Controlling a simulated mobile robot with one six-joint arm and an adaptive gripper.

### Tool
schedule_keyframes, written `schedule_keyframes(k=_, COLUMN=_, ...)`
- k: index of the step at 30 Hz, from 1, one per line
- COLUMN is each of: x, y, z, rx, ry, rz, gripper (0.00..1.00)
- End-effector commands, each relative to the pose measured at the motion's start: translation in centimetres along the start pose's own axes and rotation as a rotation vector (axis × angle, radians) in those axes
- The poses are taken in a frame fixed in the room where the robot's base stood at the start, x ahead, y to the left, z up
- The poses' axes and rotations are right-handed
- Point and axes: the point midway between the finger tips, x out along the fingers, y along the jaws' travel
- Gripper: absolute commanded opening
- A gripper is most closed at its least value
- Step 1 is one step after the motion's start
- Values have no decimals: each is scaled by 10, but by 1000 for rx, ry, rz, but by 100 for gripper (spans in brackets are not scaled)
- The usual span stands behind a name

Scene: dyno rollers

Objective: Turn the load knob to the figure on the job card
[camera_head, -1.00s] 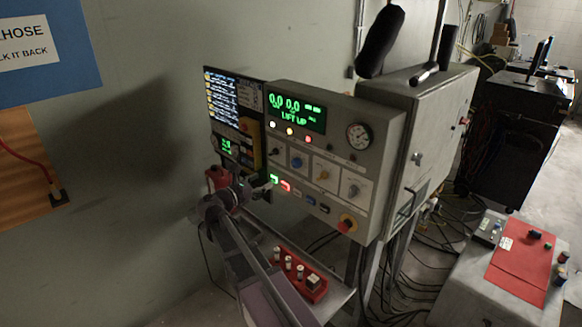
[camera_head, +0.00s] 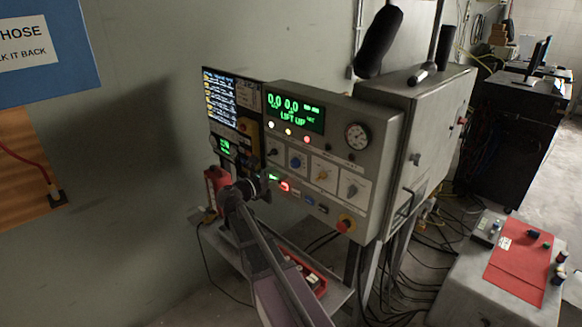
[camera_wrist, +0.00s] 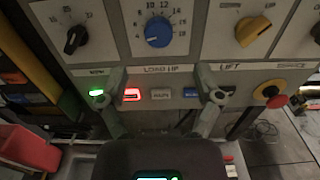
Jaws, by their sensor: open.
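The blue knob (camera_wrist: 158,33) sits on a white dial plate with figures around it, above a label that seems to read LOAD HP. It also shows on the grey panel in the head view (camera_head: 295,161). A pale mark is on its left side; I cannot read its exact setting. My gripper (camera_wrist: 161,76) is open and empty, its fingers spread below the knob and in front of the label and button row. In the head view my gripper (camera_head: 258,184) is at the panel's lower left. A small pale card (camera_head: 247,97) is by the screen; its text is unreadable.
A black knob (camera_wrist: 76,39) and a yellow knob (camera_wrist: 253,31) flank the blue one. Below are a lit red button (camera_wrist: 132,95), a lit green button (camera_wrist: 97,92) and a red emergency stop (camera_wrist: 270,95). A red tray (camera_head: 318,283) lies under the panel.

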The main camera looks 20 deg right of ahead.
Motion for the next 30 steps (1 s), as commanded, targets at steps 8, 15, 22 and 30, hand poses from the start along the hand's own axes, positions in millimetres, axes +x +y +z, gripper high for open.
schedule_keyframes(k=8, x=42, y=0, z=0, rx=0, ry=0, rz=-2, gripper=84)
schedule_keyframes(k=15, x=65, y=0, z=0, rx=0, ry=0, rz=-2, gripper=84)
schedule_keyframes(k=22, x=72, y=0, z=0, rx=0, ry=0, rz=-1, gripper=84)
schedule_keyframes(k=30, x=72, y=-1, z=0, rx=0, ry=0, rz=-2, gripper=75)
